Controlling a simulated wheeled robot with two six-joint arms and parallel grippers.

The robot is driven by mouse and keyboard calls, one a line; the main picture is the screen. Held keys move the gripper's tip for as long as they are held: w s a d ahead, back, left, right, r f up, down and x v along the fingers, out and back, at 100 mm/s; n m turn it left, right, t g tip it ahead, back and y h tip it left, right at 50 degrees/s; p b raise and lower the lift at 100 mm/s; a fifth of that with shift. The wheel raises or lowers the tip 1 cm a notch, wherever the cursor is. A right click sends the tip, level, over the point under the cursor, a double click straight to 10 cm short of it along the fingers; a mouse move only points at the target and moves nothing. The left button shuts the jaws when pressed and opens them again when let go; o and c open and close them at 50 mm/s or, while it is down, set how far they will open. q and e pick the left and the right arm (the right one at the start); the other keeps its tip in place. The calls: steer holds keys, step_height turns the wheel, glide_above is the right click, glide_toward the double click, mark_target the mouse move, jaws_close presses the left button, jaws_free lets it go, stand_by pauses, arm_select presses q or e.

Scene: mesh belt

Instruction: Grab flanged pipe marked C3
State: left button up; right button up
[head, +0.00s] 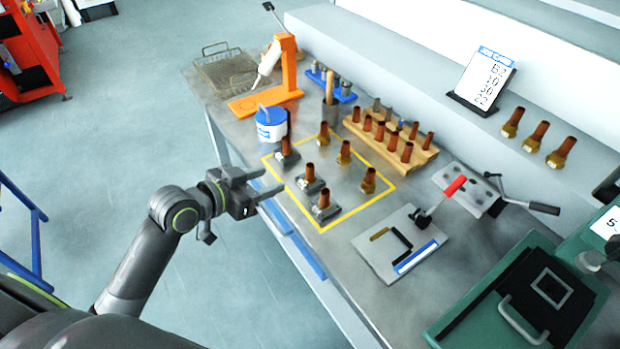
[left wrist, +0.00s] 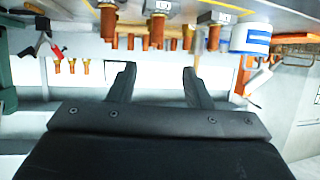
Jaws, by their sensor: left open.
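Several copper-brown flanged pipes stand upright inside a yellow taped rectangle (head: 361,209) on the metal table. Three have grey square bases: one at the back left (head: 284,149), one in the middle (head: 310,179) and one at the front (head: 324,204). The others, such as the one at the right (head: 369,181), have brass-coloured bases. I cannot read a C3 mark on any of them. My left gripper (head: 272,180) is open and empty at the table's left edge, apart from the pipes. In the left wrist view its fingers (left wrist: 158,68) are spread, with pipes upside down above them.
A blue-and-white tub (head: 271,125) stands close behind the taped area. A wooden rack (head: 416,157) of pipes is behind it, and an orange stand (head: 288,72) is at the back left. A toggle clamp plate (head: 400,250) lies to the right. Three pipes stand on the ledge.

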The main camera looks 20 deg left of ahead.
arm_select(q)
steer(key=p, duration=0.2)
glide_toward(315, 175)
steer(key=w, duration=0.1)
steer(key=w+d+r, duration=0.1)
steer(key=w, duration=0.2)
steer(key=shift+d+r, duration=0.2)
steer(key=shift+d, duration=0.15)
steer(key=shift+w+d+f, duration=0.1)
steer(key=shift+w+d, duration=0.1)
steer(key=shift+w, duration=0.15)
steer(key=shift+f+p+x, duration=0.15)
steer(key=shift+p+x, duration=0.15)
steer(key=shift+x, duration=0.85)
steer(key=shift+f+p+x, duration=0.15)
steer(key=shift+p+x, duration=0.1)
steer(key=shift+x, duration=0.9)
steer(key=shift+s+d, duration=0.1)
steer(key=shift+s, duration=0.1)
steer(key=shift+c, duration=0.6)
jaws_close()
